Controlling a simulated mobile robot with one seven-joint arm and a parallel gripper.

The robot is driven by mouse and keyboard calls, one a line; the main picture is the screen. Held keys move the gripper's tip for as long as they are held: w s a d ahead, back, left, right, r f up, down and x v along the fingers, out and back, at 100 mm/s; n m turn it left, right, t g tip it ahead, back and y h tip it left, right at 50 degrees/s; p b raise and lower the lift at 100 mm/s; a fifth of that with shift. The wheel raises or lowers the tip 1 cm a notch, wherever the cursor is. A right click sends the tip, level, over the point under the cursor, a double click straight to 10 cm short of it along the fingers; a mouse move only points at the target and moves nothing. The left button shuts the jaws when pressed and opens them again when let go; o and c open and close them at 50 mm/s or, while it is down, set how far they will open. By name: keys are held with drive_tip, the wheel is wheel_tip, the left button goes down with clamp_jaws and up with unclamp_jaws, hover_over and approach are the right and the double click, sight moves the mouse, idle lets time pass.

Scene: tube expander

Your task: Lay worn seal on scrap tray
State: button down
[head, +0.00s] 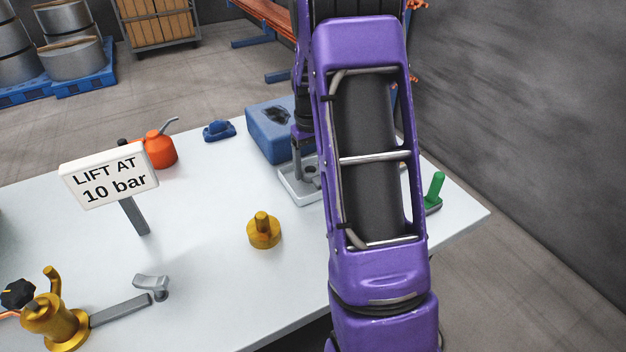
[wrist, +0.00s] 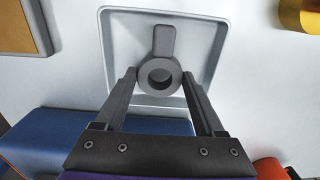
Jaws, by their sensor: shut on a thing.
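The worn seal is a dark grey ring with a flat tab (wrist: 160,73). In the wrist view it sits between the two fingertips of my gripper (wrist: 159,79), which is shut on its ring. The tab points away from my gripper. The scrap tray (wrist: 104,42) is pale, square and shallow, and lies directly beneath the seal in that view. In the head view the tray (head: 290,194) is on the table, partly hidden behind my purple arm, with my gripper over it. I cannot tell whether the seal touches the tray floor.
A blue block (head: 268,135) with a dark patch on top stands close behind the tray. A brass plug (head: 263,233) and a green-handled tool (head: 435,190) are nearby. An orange oil can (head: 159,150) and a sign (head: 108,174) stand left. The table's middle is mostly clear.

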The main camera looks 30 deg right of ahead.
drive_tip(key=shift+f+b, duration=0.35)
drive_tip(key=shift+f, duration=0.2)
idle(0.8)
unclamp_jaws()
drive_tip(key=shift+r, duration=0.2)
wheel_tip(320, 180, up, 8)
drive_tip(key=p, duration=0.6)
drive_tip(key=shift+r, duration=0.15)
idle(0.5)
idle(0.3)
